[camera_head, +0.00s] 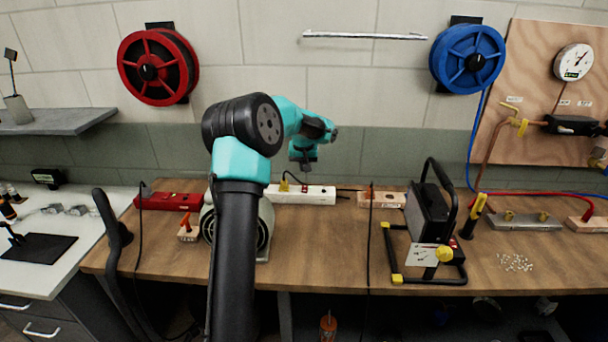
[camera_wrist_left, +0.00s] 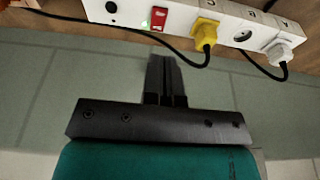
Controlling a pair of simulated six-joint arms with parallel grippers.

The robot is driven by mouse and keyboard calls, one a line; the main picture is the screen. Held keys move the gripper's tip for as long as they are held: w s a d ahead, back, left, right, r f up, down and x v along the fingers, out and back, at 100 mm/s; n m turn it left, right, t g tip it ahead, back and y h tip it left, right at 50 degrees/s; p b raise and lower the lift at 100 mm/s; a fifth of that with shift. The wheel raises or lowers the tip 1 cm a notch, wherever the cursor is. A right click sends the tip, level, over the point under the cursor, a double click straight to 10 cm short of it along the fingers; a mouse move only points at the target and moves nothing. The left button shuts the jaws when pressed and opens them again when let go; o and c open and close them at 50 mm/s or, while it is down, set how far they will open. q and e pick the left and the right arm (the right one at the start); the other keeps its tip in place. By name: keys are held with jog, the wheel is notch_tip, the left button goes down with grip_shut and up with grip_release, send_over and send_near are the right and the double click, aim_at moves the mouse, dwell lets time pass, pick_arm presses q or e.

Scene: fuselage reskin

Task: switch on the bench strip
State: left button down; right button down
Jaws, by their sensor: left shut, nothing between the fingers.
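The white bench strip (camera_head: 312,196) lies along the back of the wooden bench. In the left wrist view the strip (camera_wrist_left: 128,12) runs across the top, with a red rocker switch (camera_wrist_left: 159,18) and a small green glow at the switch's left edge. A yellow plug (camera_wrist_left: 205,34) and a white plug (camera_wrist_left: 279,53) sit in its sockets. My left gripper (camera_wrist_left: 162,60) is shut and empty, its fingertips just short of the switch in the picture; I cannot tell whether they touch. In the head view it hangs above the strip. My right gripper is not in view.
A red strip (camera_head: 168,202) lies left on the bench, and a wooden block (camera_head: 381,200) lies right of the white strip. A black framed unit (camera_head: 430,218) stands further right. Black cables cross the bench near the strip. The bench front centre is clear.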

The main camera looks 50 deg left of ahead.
pick_arm(q)
jog(key=shift+s+d+r, duration=0.2)
jog(key=shift+r, duration=0.25)
jog(key=shift+s+d+r, duration=0.15)
jog(key=shift+r, duration=0.35)
jog(key=shift+s+d+r, duration=0.2)
jog(key=shift+r, duration=0.25)
